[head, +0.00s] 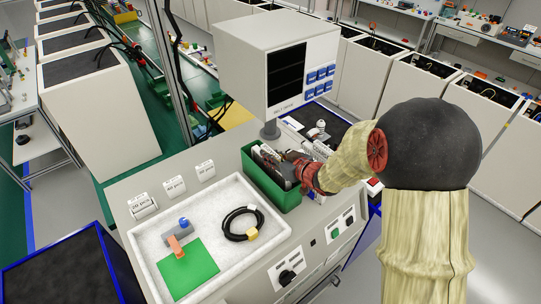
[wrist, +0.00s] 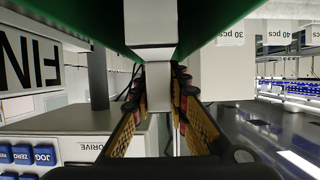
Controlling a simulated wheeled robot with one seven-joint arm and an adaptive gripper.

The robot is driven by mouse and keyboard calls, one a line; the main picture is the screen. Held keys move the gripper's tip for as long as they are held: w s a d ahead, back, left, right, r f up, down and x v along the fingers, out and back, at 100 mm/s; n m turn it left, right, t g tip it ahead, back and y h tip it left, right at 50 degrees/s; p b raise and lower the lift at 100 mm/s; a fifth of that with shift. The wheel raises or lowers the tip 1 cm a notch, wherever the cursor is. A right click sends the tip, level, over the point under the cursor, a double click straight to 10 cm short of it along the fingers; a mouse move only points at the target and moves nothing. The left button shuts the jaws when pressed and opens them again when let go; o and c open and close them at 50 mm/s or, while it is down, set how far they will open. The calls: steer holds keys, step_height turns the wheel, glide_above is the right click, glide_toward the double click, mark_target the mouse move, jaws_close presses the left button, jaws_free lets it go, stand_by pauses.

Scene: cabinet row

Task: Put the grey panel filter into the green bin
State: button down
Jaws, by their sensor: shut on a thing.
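The green bin (head: 282,196) stands on the bench beside the white tray in the head view. My gripper (head: 292,165) is over the bin's opening, its tips low near the rim. In the wrist view the gripper (wrist: 159,95) is shut on a pale grey piece, the panel filter (wrist: 158,85), with a finger on each side. Green wall (wrist: 80,18) spans the top of the wrist view, close to the held piece. In the head view my gripper hides most of the filter, and I cannot tell whether it touches the bin.
A white tray (head: 152,238) holds a green plate (head: 188,272), a coiled black cable (head: 238,232) and a small blue-and-orange part. A monitor box (head: 265,65) stands just behind the bin. Small label cards (head: 175,185) line the bench to the left.

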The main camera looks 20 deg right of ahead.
steer(key=c, duration=1.7)
jaws_free()
steer(key=shift+o, duration=0.2)
steer(key=v, duration=1.2)
